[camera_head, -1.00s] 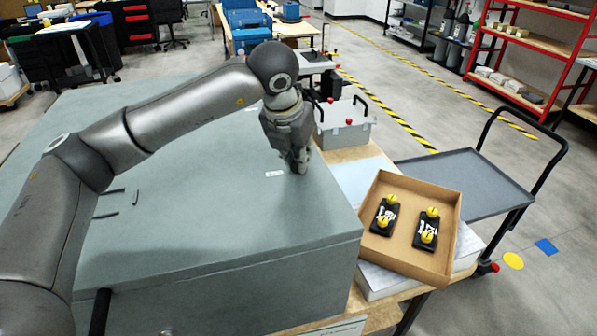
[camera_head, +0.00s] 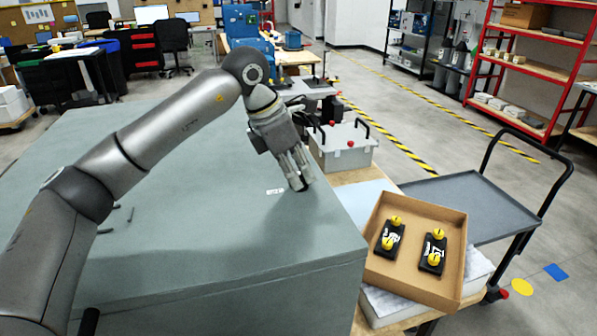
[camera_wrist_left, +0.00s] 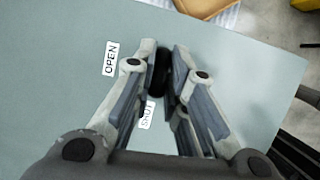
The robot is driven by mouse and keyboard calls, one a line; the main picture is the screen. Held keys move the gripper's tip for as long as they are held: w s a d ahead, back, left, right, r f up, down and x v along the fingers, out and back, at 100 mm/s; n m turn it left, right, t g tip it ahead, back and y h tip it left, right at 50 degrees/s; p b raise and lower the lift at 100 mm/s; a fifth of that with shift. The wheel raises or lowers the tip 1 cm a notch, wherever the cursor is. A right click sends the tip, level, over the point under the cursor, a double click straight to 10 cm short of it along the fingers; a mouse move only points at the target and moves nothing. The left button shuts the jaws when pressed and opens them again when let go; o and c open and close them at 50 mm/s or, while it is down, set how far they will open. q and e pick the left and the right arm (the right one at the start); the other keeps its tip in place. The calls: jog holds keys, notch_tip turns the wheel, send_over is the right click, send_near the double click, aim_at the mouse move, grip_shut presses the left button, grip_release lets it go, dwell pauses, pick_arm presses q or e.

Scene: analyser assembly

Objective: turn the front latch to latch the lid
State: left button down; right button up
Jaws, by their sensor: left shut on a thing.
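The grey-green lid (camera_head: 190,230) spreads flat across the left and middle of the head view and fills most of the wrist view (camera_wrist_left: 60,80). My left gripper (camera_head: 302,184) points down at the lid's top near its right edge. In the wrist view its fingers (camera_wrist_left: 161,62) are closed on the black latch (camera_wrist_left: 160,74). The fingers hide part of the latch. White labels reading OPEN (camera_wrist_left: 111,58) and SHUT (camera_wrist_left: 147,114) lie on the lid to the latch's left. The latch's bar points between the fingers, nearer neither label clearly. My right gripper is not in view.
A cardboard tray (camera_head: 455,215) with two black parts with yellow knobs (camera_head: 391,236) stands right of the lid. A grey box with black handles (camera_head: 345,150) stands behind it. A grey cart (camera_head: 470,205) is at the far right.

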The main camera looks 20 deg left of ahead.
pick_arm(q)
jog(key=shift+r+m, duration=0.1)
jog(key=shift+m, duration=0.3)
jog(key=c, duration=1.5)
grip_release()
jog(key=shift+a, duration=0.1)
jog(key=shift+o, duration=0.2)
jog(key=v, duration=1.2)
jog(key=shift+w, duration=0.2)
